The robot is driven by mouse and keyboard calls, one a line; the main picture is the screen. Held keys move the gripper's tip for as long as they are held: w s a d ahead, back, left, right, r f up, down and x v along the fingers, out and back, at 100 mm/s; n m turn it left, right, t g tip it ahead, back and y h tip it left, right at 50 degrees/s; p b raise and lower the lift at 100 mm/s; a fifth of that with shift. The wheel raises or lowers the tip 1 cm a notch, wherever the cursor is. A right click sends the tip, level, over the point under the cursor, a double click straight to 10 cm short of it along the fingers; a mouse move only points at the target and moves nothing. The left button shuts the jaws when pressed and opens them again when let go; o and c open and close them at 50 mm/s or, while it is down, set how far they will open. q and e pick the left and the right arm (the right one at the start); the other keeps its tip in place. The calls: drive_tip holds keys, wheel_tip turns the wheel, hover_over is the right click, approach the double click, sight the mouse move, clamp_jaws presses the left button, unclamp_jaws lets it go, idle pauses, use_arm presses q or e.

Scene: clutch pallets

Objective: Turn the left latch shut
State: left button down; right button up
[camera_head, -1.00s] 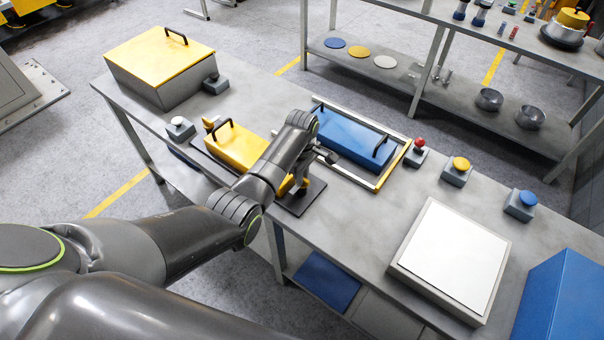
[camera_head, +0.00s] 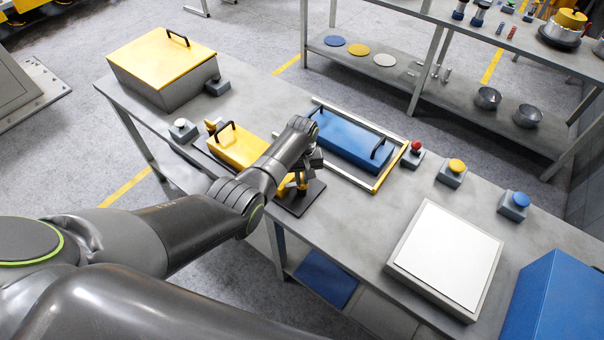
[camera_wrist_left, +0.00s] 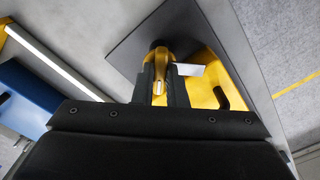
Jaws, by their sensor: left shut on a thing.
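A yellow pallet block (camera_head: 240,147) with a black handle lies on a dark base plate (camera_head: 303,204) on the workbench. A yellow latch (camera_wrist_left: 160,62) stands at the plate's end nearer my left arm. My left gripper (camera_wrist_left: 162,88) is shut on this latch, with one dark finger on each side of it. In the head view my left gripper (camera_head: 301,182) points down over the plate, and my wrist partly hides the latch and block. Another yellow latch piece (camera_head: 211,125) shows at the block's far left end. My right gripper is not in view.
A blue block (camera_head: 350,138) in a metal frame (camera_head: 378,184) lies just right of my wrist. Red, yellow (camera_head: 457,166) and blue buttons stand further right, beside a white panel (camera_head: 450,252). A yellow-lidded box (camera_head: 160,55) is at the back left.

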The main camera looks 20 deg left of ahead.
use_arm(q)
drive_tip(key=m+p, duration=0.1)
drive_tip(key=m, duration=0.3)
drive_tip(key=shift+r, duration=0.1)
drive_tip(key=m, duration=0.4)
drive_tip(key=shift+m, duration=0.4)
drive_tip(key=shift+w, duration=0.1)
drive_tip(key=c, duration=1.5)
unclamp_jaws()
drive_tip(key=shift+o, duration=0.2)
